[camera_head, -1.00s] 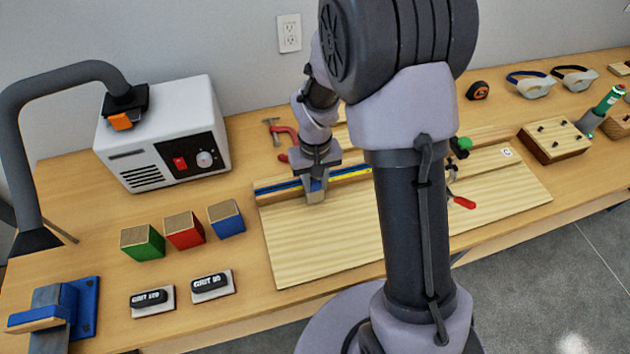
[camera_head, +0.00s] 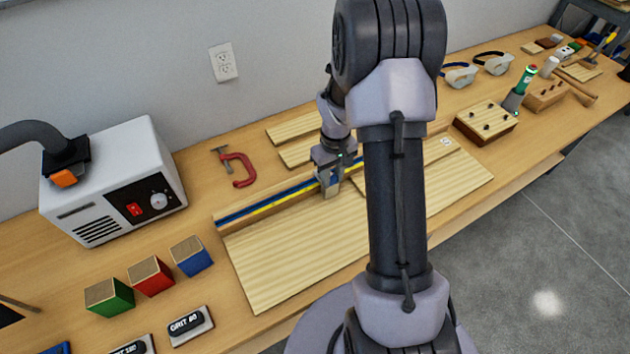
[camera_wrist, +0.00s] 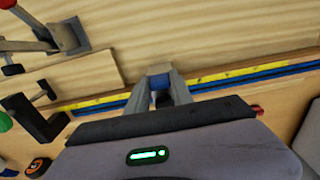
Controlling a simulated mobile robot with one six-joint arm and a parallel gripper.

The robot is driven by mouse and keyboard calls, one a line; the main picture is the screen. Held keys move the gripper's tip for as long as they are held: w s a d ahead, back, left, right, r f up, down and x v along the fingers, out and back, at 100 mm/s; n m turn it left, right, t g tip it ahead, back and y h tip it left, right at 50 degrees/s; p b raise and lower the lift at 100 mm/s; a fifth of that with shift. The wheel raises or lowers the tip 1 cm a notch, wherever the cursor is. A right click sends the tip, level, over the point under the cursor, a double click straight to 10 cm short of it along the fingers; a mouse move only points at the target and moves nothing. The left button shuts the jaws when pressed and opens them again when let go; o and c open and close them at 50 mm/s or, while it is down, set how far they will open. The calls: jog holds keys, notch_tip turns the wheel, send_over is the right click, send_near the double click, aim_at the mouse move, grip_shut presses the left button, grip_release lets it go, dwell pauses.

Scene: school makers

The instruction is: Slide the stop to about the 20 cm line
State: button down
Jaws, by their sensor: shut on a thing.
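In the head view my gripper (camera_head: 331,190) is low at the fence, and the stop is mostly hidden by the fingers. The fence carries a yellow scale strip (camera_head: 271,203) beside a blue track (camera_head: 250,211); both also run across the wrist view on either side of the fingers. The scale numbers are too small to read. The pale wooden board (camera_head: 275,262) lies in front of the fence.
A red clamp (camera_head: 238,170) lies behind the fence. A metal toggle clamp (camera_wrist: 68,38) and a black bracket (camera_wrist: 32,117) show to the left in the wrist view. Several coloured blocks, including a blue one (camera_head: 191,256), and a white machine (camera_head: 115,185) are at the left.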

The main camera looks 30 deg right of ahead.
jog(key=shift+d, duration=0.6)
jog(key=c, duration=1.1)
grip_release()
notch_tip(320, 180, up, 18)
jog(key=p, duration=0.5)
jog(key=shift+f+p, duration=0.25)
jog(key=shift+p, duration=0.05)
